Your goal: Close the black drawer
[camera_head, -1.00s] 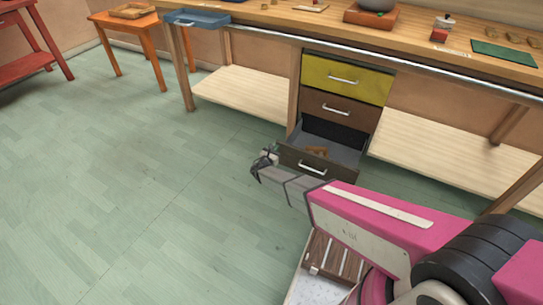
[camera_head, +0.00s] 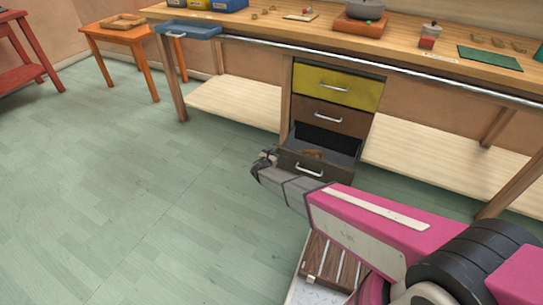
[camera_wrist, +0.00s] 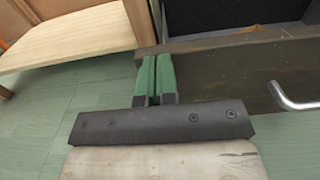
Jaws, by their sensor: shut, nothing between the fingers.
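The black drawer (camera_head: 308,171) is the lowest in a stack under the workbench and stands open, with a small brown item (camera_head: 314,154) inside. In the wrist view its dark front (camera_wrist: 215,70) lies just beyond my fingers, and its metal handle (camera_wrist: 294,100) is to the right. My gripper (camera_head: 264,160) is shut and empty, at the left end of the drawer front. In the wrist view its two green fingertips (camera_wrist: 156,62) are together, at or very near the front's left edge. I cannot tell whether they touch it.
A yellow drawer (camera_head: 338,85) and a brown drawer (camera_head: 330,118) above are closed. Pale lower shelves (camera_head: 238,102) flank the stack. A blue tray (camera_head: 186,29) sits at the bench's left end. The green floor to the left is clear.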

